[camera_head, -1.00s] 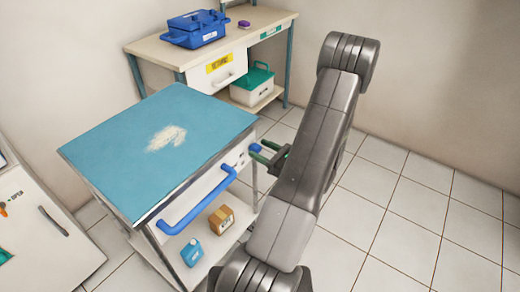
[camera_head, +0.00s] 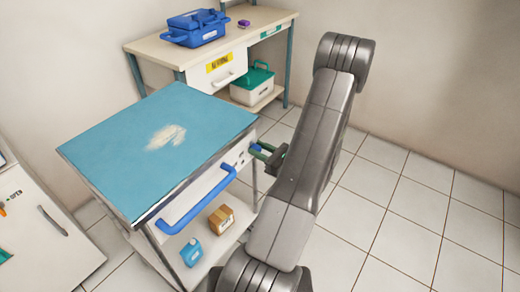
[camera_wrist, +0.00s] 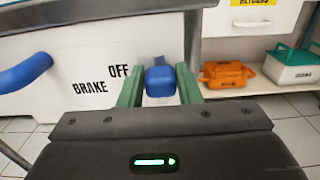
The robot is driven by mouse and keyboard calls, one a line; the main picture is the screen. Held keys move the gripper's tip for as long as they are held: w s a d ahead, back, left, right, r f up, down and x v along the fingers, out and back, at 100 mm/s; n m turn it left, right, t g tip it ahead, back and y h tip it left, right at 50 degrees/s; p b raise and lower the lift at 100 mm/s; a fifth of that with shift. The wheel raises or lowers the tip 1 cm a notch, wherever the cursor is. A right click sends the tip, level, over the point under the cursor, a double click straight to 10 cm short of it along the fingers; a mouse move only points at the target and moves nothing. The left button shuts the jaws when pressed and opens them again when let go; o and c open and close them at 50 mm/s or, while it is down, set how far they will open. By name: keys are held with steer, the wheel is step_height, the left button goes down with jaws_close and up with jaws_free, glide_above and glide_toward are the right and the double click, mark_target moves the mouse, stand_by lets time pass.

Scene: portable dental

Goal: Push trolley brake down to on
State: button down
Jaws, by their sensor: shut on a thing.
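The trolley (camera_head: 95,185) has a blue top and a white side panel. Its brake lever ends in a blue knob (camera_wrist: 160,82), beside the printed word OFF and to the right of the word BRAKE in the wrist view. No ON mark is readable. My gripper (camera_wrist: 160,88) has its two green fingers on either side of the knob and is shut on it. In the head view my gripper (camera_head: 262,151) reaches the trolley's right side, and the knob is largely hidden by the fingers.
A blue push handle (camera_head: 200,205) sticks out from the trolley's front. A box (camera_head: 221,219) and a blue bottle (camera_head: 192,252) stand on its lower shelf. Behind is a bench (camera_head: 155,45) with a blue case (camera_head: 195,28). The tiled floor at right is open.

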step_height(320, 180, down, 4)
steer(key=shift+r+b, duration=0.15)
steer(key=shift+b, duration=0.85)
steer(key=c, duration=1)
jaws_free()
steer(key=shift+c, duration=0.2)
steer(key=p+v, duration=0.1)
steer(key=v, duration=1.3)
steer(key=shift+a, duration=0.15)
